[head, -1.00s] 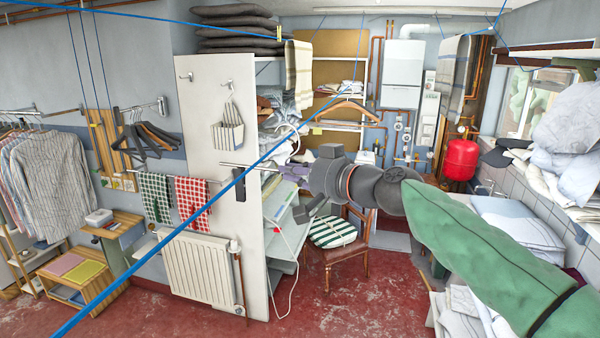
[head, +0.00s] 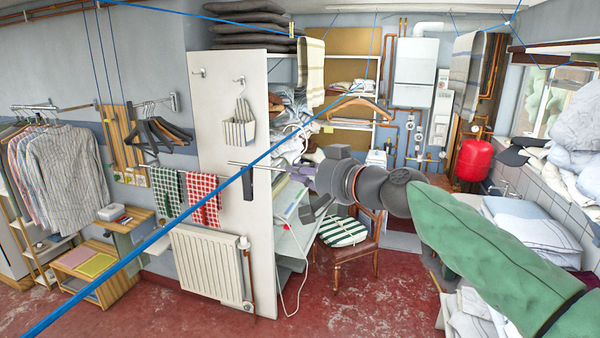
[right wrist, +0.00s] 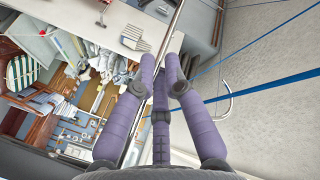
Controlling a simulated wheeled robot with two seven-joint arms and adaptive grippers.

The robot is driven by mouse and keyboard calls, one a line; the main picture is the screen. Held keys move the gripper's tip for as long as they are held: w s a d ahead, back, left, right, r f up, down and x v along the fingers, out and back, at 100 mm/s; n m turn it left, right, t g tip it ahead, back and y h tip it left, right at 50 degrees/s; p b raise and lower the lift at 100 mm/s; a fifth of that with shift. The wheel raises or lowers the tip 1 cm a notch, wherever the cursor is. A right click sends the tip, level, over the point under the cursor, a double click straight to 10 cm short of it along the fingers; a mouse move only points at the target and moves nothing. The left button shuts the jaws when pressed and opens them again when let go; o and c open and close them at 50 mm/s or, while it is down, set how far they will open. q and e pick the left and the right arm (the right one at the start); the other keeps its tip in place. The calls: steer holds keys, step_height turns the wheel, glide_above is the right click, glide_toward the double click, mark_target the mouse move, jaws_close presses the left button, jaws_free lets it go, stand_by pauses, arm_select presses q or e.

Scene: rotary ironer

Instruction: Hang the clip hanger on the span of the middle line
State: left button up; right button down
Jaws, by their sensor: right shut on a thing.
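My right gripper (head: 300,172) is shut on the metal bar of the clip hanger (head: 238,163). The bar sticks out leftward with a dark clip (head: 248,184) hanging from it. In the right wrist view the bar (right wrist: 176,28) runs between the purple fingers (right wrist: 168,68), and a pale curved hook (right wrist: 229,104) shows to their right. A thick blue line (head: 150,240) crosses the head view diagonally and passes by the bar and clip. The line also shows in the right wrist view (right wrist: 275,83), close to the hook. I cannot tell whether they touch. My left gripper is not in view.
A wooden hanger (head: 352,104) and striped cloths (head: 311,72) hang beyond. A white panel (head: 228,130) with hooks and a radiator (head: 207,268) stand left of the gripper. A chair (head: 345,245) stands below. Other thin blue lines (head: 150,10) run overhead.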

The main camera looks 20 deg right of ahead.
steer(key=shift+f+b, duration=0.4)
steer(key=shift+b, duration=0.1)
steer(key=c, duration=1.2)
jaws_free()
steer(key=shift+s+d+r, duration=0.1)
